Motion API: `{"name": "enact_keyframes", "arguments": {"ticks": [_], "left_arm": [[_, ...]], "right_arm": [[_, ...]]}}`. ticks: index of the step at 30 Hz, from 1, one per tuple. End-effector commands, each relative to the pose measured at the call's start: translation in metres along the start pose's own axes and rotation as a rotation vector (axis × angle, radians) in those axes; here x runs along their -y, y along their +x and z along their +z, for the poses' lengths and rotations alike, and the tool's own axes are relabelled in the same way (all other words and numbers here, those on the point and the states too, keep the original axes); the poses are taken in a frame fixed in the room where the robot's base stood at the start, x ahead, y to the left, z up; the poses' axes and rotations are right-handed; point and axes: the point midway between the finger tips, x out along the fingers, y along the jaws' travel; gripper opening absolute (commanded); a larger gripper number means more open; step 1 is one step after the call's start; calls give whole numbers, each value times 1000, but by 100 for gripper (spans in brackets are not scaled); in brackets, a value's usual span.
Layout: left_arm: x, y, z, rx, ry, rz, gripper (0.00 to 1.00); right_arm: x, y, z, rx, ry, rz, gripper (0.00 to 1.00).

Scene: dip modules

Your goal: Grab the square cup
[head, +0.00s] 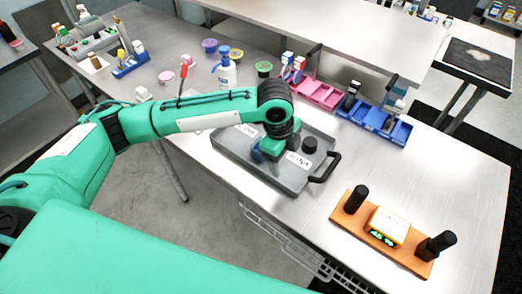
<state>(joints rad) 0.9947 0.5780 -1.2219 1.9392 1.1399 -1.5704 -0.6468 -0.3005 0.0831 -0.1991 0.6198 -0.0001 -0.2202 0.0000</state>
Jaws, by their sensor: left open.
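My left arm reaches in from the left, and its gripper (266,158) is low over the grey tray (232,158) with the black handle. The gripper is open. A dark blue thing (269,147) shows right at the gripper, partly covered by it; I cannot tell whether it is the square cup or whether the fingers are around it. A small dark cup-like object (309,145) stands on the tray to the right of the gripper, apart from it. White labels (298,160) lie on the tray, with writing too small to read. My right gripper is not in view.
An orange-brown board (345,216) with black posts and a digital timer (387,227) is at the lower right. Pink bins (322,94) and blue bins (372,122) line the back edge.

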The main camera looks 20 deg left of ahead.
Motion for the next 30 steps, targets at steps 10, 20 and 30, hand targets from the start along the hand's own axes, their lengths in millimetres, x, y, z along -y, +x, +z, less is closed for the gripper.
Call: {"name": "enact_keyframes", "arguments": {"ticks": [10, 20, 30], "left_arm": [[31, -56, 74, 130, 35, 80, 73], [32, -46, 90, 144, 32, 100, 73], [27, 10, 99, 144, 33, 98, 73]], "right_arm": [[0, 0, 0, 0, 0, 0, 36], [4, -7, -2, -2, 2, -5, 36], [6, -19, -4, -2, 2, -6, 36]]}}
